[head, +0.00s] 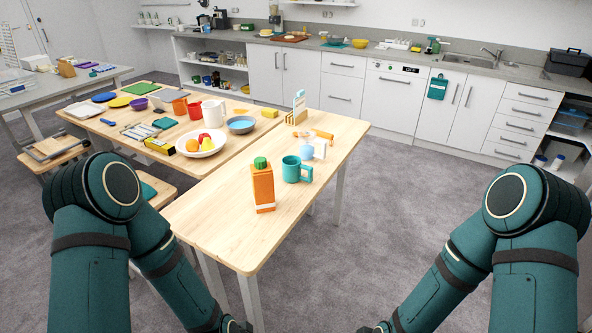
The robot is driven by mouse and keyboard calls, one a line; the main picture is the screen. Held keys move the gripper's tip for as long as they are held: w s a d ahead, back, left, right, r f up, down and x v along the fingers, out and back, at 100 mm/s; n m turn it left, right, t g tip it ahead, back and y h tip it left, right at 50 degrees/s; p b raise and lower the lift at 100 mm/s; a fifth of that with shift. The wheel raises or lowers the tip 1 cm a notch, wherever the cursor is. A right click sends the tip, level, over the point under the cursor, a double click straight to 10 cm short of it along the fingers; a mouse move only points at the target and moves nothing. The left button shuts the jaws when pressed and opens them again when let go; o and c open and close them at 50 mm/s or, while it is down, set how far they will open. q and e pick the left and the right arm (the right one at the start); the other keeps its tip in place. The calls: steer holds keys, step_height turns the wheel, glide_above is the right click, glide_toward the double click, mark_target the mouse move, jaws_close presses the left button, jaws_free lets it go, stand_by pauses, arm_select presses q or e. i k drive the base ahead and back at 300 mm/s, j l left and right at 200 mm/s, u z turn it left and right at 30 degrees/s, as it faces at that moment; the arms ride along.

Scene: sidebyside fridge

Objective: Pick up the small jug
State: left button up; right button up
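No single item is clearly the small jug. A white jug-like vessel (213,112) stands upright among the dishes on the left-hand wooden table. A small pale blue rounded item (307,152) stands on the near wooden table, behind a teal mug (291,170) and beside a small white item (320,148); its shape is too small to tell. An orange carton (262,188) with a green cap stands in front of the mug. Both my arms hang low on either side of the near table, and their grippers are below the picture edge.
The near wooden table (221,209) has bare wood at its front left. Grey floor (408,190) is open to the right, up to white cabinets (345,92).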

mark_target(307, 139)
steer(key=i+l, duration=0.3)
steer(key=i, duration=0.2)
steer(key=i+l, duration=0.35)
steer(key=i, duration=0.2)
steer(key=i+l+z, duration=0.1)
steer(key=i+l, duration=0.2)
steer(key=i, duration=0.2)
